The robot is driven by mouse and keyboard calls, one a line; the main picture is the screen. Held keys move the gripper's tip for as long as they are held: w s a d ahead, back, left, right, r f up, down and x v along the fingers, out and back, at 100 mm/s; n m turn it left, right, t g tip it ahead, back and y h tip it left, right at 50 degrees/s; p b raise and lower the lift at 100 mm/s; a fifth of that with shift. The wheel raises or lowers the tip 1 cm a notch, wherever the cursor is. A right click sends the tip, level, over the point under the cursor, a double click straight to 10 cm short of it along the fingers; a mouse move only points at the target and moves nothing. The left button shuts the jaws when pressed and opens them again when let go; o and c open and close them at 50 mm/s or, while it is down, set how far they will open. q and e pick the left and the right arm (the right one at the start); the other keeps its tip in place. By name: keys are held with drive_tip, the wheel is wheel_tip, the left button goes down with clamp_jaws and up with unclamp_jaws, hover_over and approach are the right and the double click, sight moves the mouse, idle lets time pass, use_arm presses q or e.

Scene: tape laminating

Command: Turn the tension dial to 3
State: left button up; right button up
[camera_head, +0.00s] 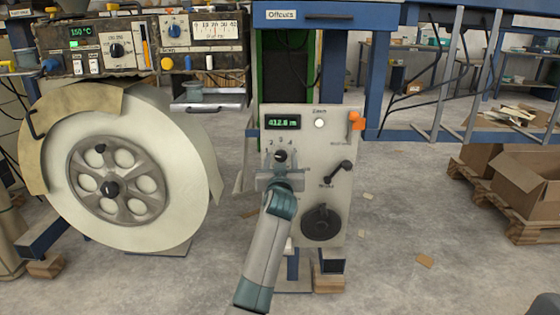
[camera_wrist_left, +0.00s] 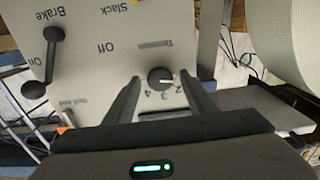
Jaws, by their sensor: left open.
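The tension dial (camera_head: 281,156) is a small black knob on the upper left of the pale control panel (camera_head: 335,215). In the left wrist view the dial (camera_wrist_left: 160,77) appears upside down, with the numbers 2, 3 and 4 beside it. Its white mark points to the right of that picture, off the 3 and on the low-number side. My left gripper (camera_head: 280,172) is in front of the panel just below the dial. In the left wrist view the open fingers of the left gripper (camera_wrist_left: 160,82) stand on either side of the dial, with gaps. My right gripper is not seen.
The panel also has a green display (camera_head: 282,122), an orange switch (camera_head: 356,121), a brake lever (camera_head: 338,172) and a large black knob (camera_head: 321,222). A big pale roll (camera_head: 135,215) stands left of the panel. Cardboard boxes (camera_head: 525,185) lie at the right; the floor between is mostly clear.

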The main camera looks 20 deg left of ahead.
use_arm(q)
drive_tip(key=c, duration=1)
